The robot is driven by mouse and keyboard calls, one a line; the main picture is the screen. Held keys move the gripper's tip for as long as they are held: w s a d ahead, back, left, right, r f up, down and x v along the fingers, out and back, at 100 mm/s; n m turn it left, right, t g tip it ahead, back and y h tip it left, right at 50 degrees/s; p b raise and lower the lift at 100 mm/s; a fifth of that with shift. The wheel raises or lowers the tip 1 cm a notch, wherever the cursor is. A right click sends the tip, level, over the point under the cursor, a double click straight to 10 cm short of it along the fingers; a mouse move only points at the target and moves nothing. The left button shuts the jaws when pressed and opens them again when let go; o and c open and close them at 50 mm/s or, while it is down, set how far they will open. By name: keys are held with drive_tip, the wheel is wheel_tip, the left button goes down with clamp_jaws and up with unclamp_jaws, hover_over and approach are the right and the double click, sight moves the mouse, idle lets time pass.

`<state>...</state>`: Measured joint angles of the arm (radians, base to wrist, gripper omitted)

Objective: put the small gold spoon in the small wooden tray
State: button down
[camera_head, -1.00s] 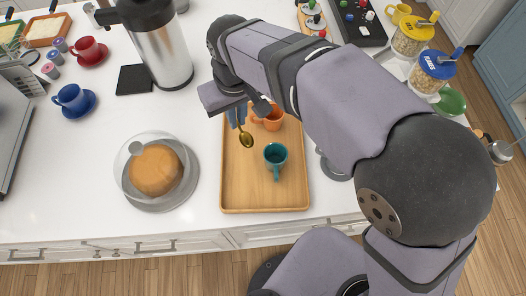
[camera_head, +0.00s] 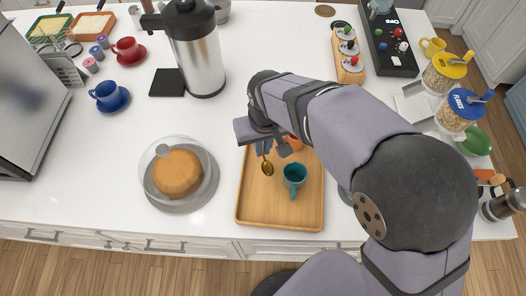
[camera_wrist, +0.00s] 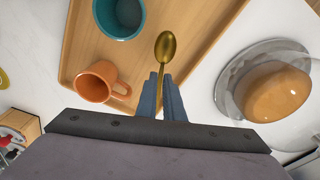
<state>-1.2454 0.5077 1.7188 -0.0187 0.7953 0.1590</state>
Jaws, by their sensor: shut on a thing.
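The small gold spoon (camera_head: 267,168) hangs from my gripper (camera_head: 264,150), bowl end downward, over the left part of the wooden tray (camera_head: 258,214). In the wrist view the blue fingers (camera_wrist: 160,92) are shut on the handle of the spoon (camera_wrist: 166,46), whose bowl extends beyond the fingertips. The tray also shows there (camera_wrist: 188,18). I cannot tell whether the spoon touches the tray. A teal mug (camera_head: 295,174) stands in the tray, right of the spoon. An orange mug (camera_wrist: 98,84) also stands in it, mostly hidden by my arm in the head view.
A cake under a clear dome (camera_head: 178,172) stands left of the tray. Behind are a steel flask (camera_head: 198,65), a black mat (camera_head: 168,82) and a blue cup (camera_head: 107,92) on its saucer. The tray's front part is bare.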

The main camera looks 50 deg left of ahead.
sight(263, 153)
drive_tip(key=shift+f+p, duration=0.55)
drive_tip(key=shift+f, duration=1.3)
drive_tip(key=shift+f, duration=0.1)
drive_tip(key=c, duration=1.9)
unclamp_jaws()
drive_tip(key=shift+r, duration=0.55)
wheel_tip(263, 153, up, 11)
drive_tip(key=d+b, duration=0.1)
drive_tip(key=b, duration=0.1)
drive_tip(key=shift+s+d+b, duration=0.15)
drive_tip(key=shift+s+b, duration=0.15)
